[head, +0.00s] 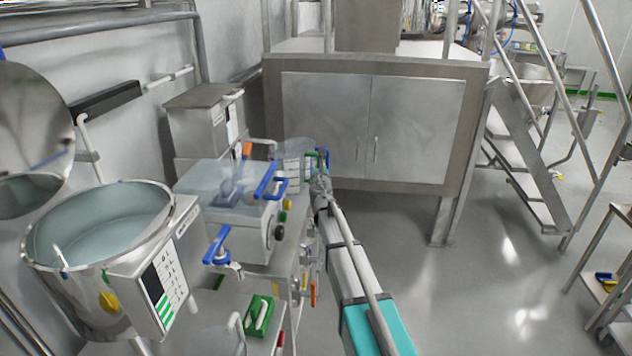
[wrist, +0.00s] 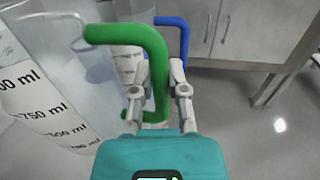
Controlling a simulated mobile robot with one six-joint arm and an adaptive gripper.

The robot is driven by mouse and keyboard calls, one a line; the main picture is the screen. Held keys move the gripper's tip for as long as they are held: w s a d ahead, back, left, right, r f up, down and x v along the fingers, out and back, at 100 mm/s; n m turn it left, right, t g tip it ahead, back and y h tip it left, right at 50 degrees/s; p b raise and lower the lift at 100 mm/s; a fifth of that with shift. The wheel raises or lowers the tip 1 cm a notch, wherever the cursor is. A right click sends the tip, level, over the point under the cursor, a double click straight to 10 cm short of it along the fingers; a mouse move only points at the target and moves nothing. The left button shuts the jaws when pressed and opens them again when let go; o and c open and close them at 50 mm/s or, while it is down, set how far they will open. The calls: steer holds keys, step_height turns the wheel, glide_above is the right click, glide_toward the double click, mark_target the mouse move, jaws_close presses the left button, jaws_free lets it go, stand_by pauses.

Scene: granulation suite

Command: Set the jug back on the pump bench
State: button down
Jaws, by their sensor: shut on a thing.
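The jug (head: 291,168) is clear with a pale measuring scale and a green handle. In the wrist view the jug (wrist: 45,95) fills the left side, with its ml marks showing and its top cut off by the frame. My gripper (head: 320,172) is at the jug's right side. In the wrist view my gripper (wrist: 158,88) has its fingers closed around the upright of the green handle (wrist: 158,65). The pump bench (head: 262,262) is a steel top to the left of my arm. Whether the jug's base touches the bench is hidden.
A green tray (head: 261,316) lies nearer on the bench. A steel bowl (head: 100,235) stands far left. A blue handle (wrist: 183,45) shows just behind the green one. Open floor (head: 450,290) lies right.

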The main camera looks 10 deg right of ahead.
steer(key=shift+f, duration=0.1)
stand_by(0.3)
steer(key=shift+f+b, duration=1.85)
steer(key=shift+f, duration=0.15)
steer(key=c, duration=0.7)
jaws_free()
steer(key=shift+o, duration=0.2)
steer(key=shift+s+r, duration=0.1)
steer(key=shift+r, duration=0.15)
steer(key=s+a, duration=0.1)
steer(key=s, duration=1)
steer(key=shift+s+a, duration=0.3)
steer(key=shift+s, duration=0.1)
steer(key=shift+f, duration=0.1)
